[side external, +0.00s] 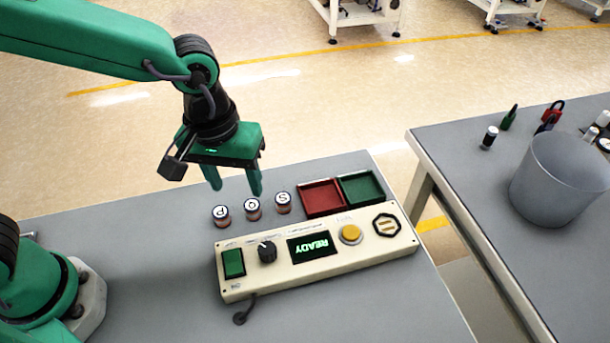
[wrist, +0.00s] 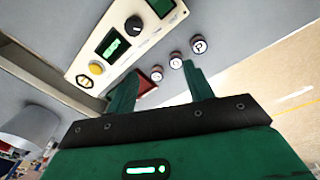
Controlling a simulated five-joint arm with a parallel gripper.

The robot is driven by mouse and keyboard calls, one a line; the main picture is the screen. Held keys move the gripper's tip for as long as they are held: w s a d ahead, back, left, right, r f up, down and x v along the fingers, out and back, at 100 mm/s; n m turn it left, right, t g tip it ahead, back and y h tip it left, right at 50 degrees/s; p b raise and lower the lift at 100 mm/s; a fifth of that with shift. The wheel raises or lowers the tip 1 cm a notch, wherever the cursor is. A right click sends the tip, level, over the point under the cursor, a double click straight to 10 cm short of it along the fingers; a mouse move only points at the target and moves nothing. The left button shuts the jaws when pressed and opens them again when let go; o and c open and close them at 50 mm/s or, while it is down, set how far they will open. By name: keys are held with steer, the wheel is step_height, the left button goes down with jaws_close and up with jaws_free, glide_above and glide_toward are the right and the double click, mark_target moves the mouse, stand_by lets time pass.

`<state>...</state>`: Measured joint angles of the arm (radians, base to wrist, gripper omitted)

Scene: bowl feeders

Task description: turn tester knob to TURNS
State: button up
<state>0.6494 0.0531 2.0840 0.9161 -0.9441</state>
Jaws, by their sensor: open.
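The cream tester box (side external: 320,262) lies on the grey table and also shows in the wrist view (wrist: 88,67). Its black knob (side external: 267,251) sits between a green rocker switch (side external: 233,263) and a screen (side external: 313,246) that reads READY. The knob also shows in the wrist view (wrist: 133,24); labels around it are too small to read. A yellow button (side external: 350,234) and a dark socket (side external: 386,225) are farther right on the box. My green gripper (side external: 235,190) is open and empty, above the table behind the box, apart from the knob.
Three round pieces marked P (side external: 221,215), O (side external: 253,208) and S (side external: 283,202) stand behind the box. A red tray (side external: 321,197) and a green tray (side external: 361,187) lie beside them. A grey bin (side external: 560,185) stands on the right table.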

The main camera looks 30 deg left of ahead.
glide_above(267, 247)
step_height(267, 247, down, 4)
steer(key=shift+n+g+y, duration=0.3)
steer(key=shift+n+g, duration=0.1)
steer(key=shift+f, duration=0.1)
steer(key=shift+f, duration=3.8)
steer(key=shift+c, duration=0.2)
steer(key=c, duration=0.9)
